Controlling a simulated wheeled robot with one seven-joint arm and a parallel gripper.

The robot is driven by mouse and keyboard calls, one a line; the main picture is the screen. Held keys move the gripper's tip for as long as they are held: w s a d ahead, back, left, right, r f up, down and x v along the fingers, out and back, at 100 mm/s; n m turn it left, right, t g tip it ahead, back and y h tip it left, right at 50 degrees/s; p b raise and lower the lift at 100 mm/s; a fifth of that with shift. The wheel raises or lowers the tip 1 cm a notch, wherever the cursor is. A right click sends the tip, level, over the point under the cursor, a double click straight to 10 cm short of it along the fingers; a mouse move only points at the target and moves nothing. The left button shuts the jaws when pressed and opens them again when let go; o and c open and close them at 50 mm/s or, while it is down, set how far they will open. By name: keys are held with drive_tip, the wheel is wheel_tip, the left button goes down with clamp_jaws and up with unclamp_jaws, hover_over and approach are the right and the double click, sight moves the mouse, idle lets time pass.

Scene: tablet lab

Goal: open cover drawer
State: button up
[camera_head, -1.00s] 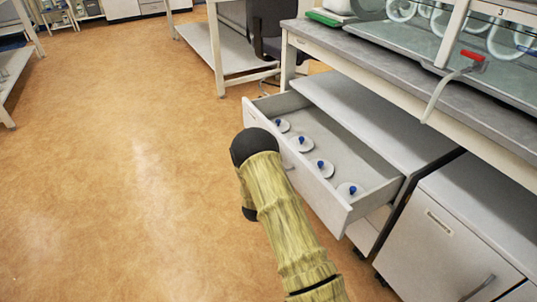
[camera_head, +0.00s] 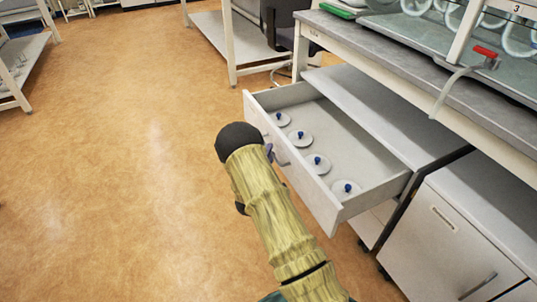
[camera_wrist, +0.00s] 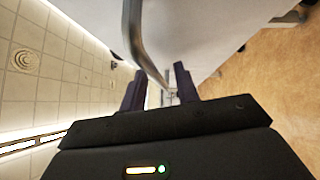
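The cover drawer (camera_head: 305,190) is pulled well out of the grey cabinet under the bench. Several round white covers with blue knobs, one of them at the near end (camera_head: 346,188), lie in a row inside it. Its metal handle (camera_wrist: 135,35) shows large in the wrist view, running down between my gripper's fingers. My gripper (camera_wrist: 160,88) has its two dark fingers apart, one on each side of the handle bar, with a visible gap. In the head view my arm mostly hides the gripper; a finger (camera_head: 269,152) shows at the drawer front.
A closed cabinet (camera_head: 455,235) stands to the right of the drawer. The bench top (camera_head: 400,75) overhangs above, with a red-handled tap (camera_head: 485,51). The floor (camera_head: 120,170) to the left is clear.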

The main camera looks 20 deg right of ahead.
drive_tip(key=shift+a, duration=0.1)
drive_tip(key=p+v, duration=0.3)
drive_tip(key=v, duration=1.4)
drive_tip(key=shift+p, duration=0.4)
drive_tip(key=shift+s+a, duration=0.1)
drive_tip(key=shift+s, duration=0.05)
